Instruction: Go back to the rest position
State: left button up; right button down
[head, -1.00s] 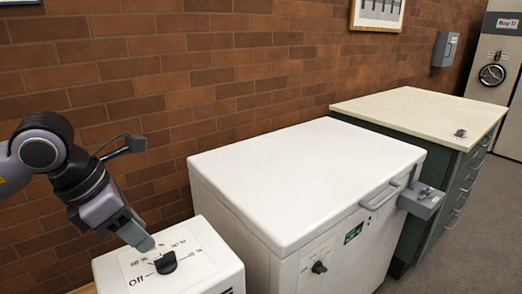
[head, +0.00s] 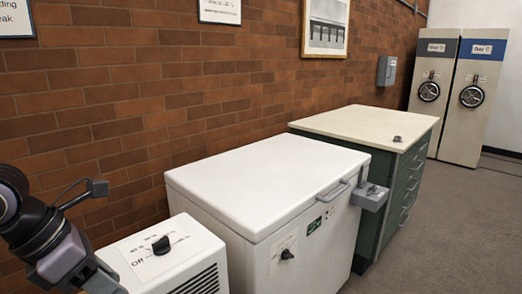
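My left gripper (head: 106,284) shows at the lower left edge of the head view, pointing down and right. It is left of the white unit with the dial and looks apart from its knob. Its fingertips are partly cut off by the frame's bottom, so I cannot tell whether it is open or shut. The black knob (head: 161,245) sits on the top of the white unit (head: 206,246), on a label with a printed scale and "Off". My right gripper is not in view.
A large white chest (head: 265,180) with a front handle and grey latch stands right of the unit. Beyond it is a green drawer cabinet (head: 405,185) with a pale top. Bay cabinets (head: 476,115) with handwheels stand at the back right. The grey floor (head: 450,235) is clear.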

pick_arm(q)
jog(key=s+d+r+n+g+h+p, duration=0.1)
jog(key=d+n+h, duration=0.2)
jog(key=d+h, duration=0.45)
jog(key=s+d+r+n+g+h+p, duration=0.1)
jog(key=d+r+n+h, duration=0.1)
jog(key=d+h, duration=0.5)
jog(key=w+a+f+n+t+y+p, duration=0.1)
jog(key=w+a+f+n+t+y, duration=0.1)
jog(key=f+n+t+y, duration=0.5)
jog(key=w+a+f+n+t, duration=0.2)
jog(key=n+t, duration=0.2)
jog(key=n, duration=0.7)
jog(key=w+a+f+n+t+y+p, duration=0.15)
jog(key=f+n+t+y, duration=0.35)
jog(key=n, duration=0.5)
jog(key=s+a+f+n+g+y, duration=0.2)
jog(key=s+f, duration=0.4)
jog(key=f, duration=0.3)
jog(key=s+a+f+n+g+y, duration=0.2)
jog(key=s+f+n, duration=0.4)
jog(key=f, duration=0.3)
jog(key=shift+s+n+g+y, duration=0.15)
jog(key=shift+n+g+y, duration=0.3)
jog(key=shift+g, duration=0.75)
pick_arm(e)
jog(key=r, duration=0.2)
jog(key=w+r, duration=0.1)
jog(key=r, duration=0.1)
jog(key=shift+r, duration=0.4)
